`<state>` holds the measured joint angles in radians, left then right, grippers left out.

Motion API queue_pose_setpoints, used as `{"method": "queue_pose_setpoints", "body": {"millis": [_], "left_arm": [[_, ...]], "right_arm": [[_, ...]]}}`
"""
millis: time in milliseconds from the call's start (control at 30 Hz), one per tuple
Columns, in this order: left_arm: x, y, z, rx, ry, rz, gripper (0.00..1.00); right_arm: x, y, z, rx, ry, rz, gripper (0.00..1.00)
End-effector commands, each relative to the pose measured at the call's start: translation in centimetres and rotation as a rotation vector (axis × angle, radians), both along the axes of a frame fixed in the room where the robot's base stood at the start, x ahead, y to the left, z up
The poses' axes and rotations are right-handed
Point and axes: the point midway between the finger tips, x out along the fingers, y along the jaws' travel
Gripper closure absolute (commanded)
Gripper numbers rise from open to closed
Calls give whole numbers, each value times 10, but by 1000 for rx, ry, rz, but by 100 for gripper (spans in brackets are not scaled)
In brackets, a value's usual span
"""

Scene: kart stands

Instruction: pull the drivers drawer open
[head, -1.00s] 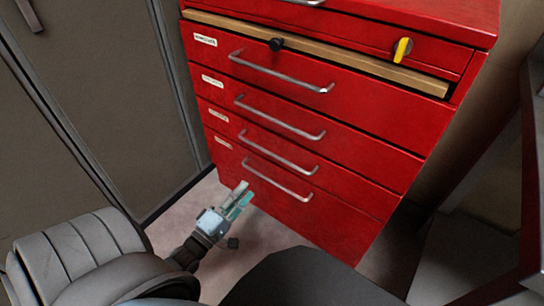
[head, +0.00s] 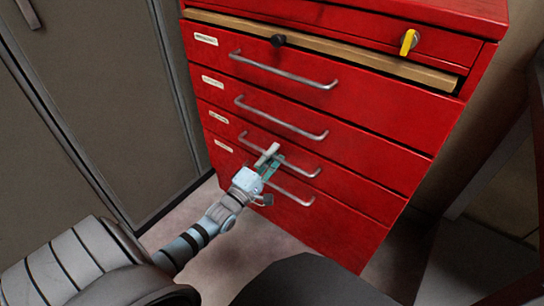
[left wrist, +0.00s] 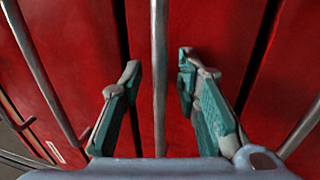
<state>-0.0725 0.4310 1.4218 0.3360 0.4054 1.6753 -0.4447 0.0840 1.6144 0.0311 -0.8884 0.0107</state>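A red cabinet (head: 462,45) holds several drawers, each with a metal bar handle; the labels are too small to read, so I cannot tell which is the drivers drawer. All the drawers look shut. My left gripper (head: 269,163) is at the handle (head: 305,171) of the third labelled drawer (head: 345,185) from the top. In the left wrist view, my left gripper (left wrist: 158,70) is open, with one teal finger on each side of that handle bar (left wrist: 159,110). I see no finger touching the bar. My right gripper is out of view.
Above the labelled drawers are a wooden board (head: 345,53), a black knob (head: 277,41) and a yellow-handled thing (head: 409,42). A grey locker (head: 90,110) stands to the left. Bare floor (head: 245,245) shows in front of the cabinet.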

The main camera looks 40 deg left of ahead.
Motion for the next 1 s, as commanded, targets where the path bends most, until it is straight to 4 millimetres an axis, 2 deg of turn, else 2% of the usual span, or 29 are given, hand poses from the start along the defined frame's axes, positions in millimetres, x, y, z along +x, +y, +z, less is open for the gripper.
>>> {"method": "queue_pose_setpoints", "body": {"millis": [33, 167, 633, 767, 1000], "left_arm": [[0, 0, 0, 0, 0, 0, 78], [0, 0, 0, 0, 0, 0, 99], [-6, 0, 1, 2, 0, 0, 100], [-21, 0, 2, 1, 3, 0, 100], [-75, -5, 3, 1, 5, -8, 100]], "right_arm": [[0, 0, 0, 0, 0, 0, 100], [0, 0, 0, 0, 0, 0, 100], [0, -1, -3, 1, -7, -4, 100], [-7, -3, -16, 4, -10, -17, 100], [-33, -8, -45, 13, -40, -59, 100]]}}
